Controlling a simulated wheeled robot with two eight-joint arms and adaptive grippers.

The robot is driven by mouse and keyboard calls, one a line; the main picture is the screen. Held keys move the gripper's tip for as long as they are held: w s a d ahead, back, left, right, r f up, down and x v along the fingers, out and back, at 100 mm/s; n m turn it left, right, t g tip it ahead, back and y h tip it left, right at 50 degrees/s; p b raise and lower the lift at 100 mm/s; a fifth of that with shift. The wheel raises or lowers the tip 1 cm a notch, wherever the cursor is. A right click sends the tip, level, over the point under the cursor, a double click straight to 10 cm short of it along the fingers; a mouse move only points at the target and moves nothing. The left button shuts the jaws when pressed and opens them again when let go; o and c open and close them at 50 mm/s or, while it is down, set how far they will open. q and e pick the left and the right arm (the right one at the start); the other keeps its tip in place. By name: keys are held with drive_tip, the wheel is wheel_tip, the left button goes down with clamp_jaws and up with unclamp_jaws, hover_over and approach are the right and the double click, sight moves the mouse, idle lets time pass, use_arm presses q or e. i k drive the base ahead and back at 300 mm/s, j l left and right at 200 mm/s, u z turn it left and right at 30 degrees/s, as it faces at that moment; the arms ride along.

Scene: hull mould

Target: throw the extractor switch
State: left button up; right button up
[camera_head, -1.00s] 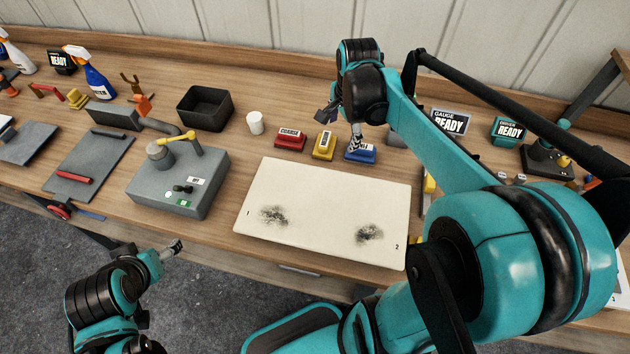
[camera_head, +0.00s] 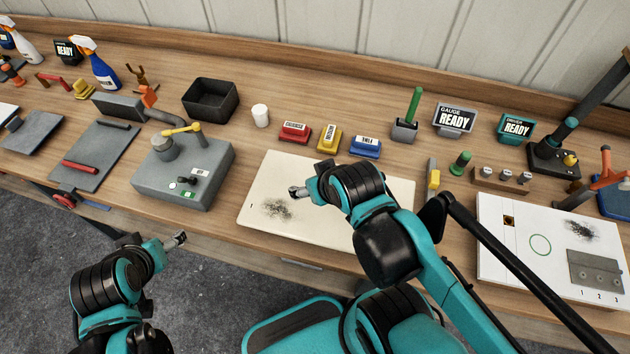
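The grey extractor box (camera_head: 150,180) stands on the bench at left, with a yellow arm (camera_head: 183,130) on top. A small black switch (camera_head: 188,180) sits on its top face between a white label (camera_head: 200,173) and a green label (camera_head: 188,195). The label text is too small to read. My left gripper (camera_head: 178,239) is low in front of the bench edge, below and apart from the box. My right gripper (camera_head: 297,192) is over the cream board, to the right of the box and not touching it. Neither gripper's finger gap can be made out.
The cream board (camera_head: 270,170) has dark smudges. Behind it stand red (camera_head: 295,132), yellow (camera_head: 329,138) and blue (camera_head: 366,146) blocks, a white cup (camera_head: 260,115) and a black bin (camera_head: 209,100). A white panel (camera_head: 520,270) lies at right. Bare bench lies between box and board.

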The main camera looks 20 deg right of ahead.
sight(191, 180)
drive_tip(key=i+j+z, duration=0.15)
drive_tip(key=j+z, duration=0.2)
drive_tip(key=j, duration=0.2)
drive_tip(key=i+j+z, duration=0.1)
drive_tip(key=j+z, duration=0.3)
drive_tip(key=j, duration=0.2)
